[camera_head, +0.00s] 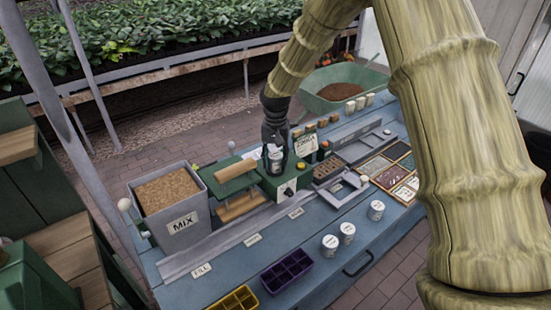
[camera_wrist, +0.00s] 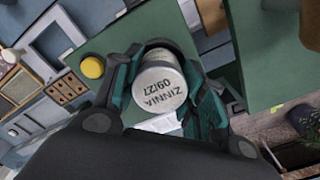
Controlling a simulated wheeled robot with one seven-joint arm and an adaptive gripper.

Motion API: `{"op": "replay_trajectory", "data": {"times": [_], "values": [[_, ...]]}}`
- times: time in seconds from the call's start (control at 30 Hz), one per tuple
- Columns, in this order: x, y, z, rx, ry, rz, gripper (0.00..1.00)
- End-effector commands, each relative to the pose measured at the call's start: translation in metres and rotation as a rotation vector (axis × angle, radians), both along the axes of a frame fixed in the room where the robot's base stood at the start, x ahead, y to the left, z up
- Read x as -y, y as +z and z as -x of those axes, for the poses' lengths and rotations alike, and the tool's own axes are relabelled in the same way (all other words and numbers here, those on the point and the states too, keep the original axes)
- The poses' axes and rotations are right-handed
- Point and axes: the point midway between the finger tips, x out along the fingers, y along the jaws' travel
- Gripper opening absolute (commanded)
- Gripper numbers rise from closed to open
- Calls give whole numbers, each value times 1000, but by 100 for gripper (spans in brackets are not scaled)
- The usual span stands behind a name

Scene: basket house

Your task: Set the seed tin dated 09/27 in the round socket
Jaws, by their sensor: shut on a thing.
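My gripper (camera_wrist: 165,95) is shut on a pale tin (camera_wrist: 160,88) whose lid reads ZINNIA 09/27. In the head view the tin (camera_head: 275,158) is at the green station box (camera_head: 288,186) on the blue bench. A dark curved edge shows just behind the tin in the wrist view; I cannot tell whether it is the round socket's rim. Whether the tin touches the box or hangs above it is also unclear. Three other white tins stand on the bench front: one at right (camera_head: 376,210), one in the middle (camera_head: 347,232), and one at left (camera_head: 330,246).
A yellow button (camera_wrist: 92,67) is on the green box close to the gripper. A green press (camera_head: 235,185) and a grey MIX bin (camera_head: 172,205) stand to the left. A wooden-celled tray (camera_head: 327,169) lies to the right. Purple (camera_head: 287,271) and yellow (camera_head: 236,299) trays sit at the front.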

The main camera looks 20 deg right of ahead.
Motion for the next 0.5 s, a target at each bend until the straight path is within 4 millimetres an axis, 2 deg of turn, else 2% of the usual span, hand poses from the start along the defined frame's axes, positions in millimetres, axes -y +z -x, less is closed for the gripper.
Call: {"op": "replay_trajectory", "data": {"times": [0.5], "values": [[0, -6, 0, 0, 0, 0, 17]]}}
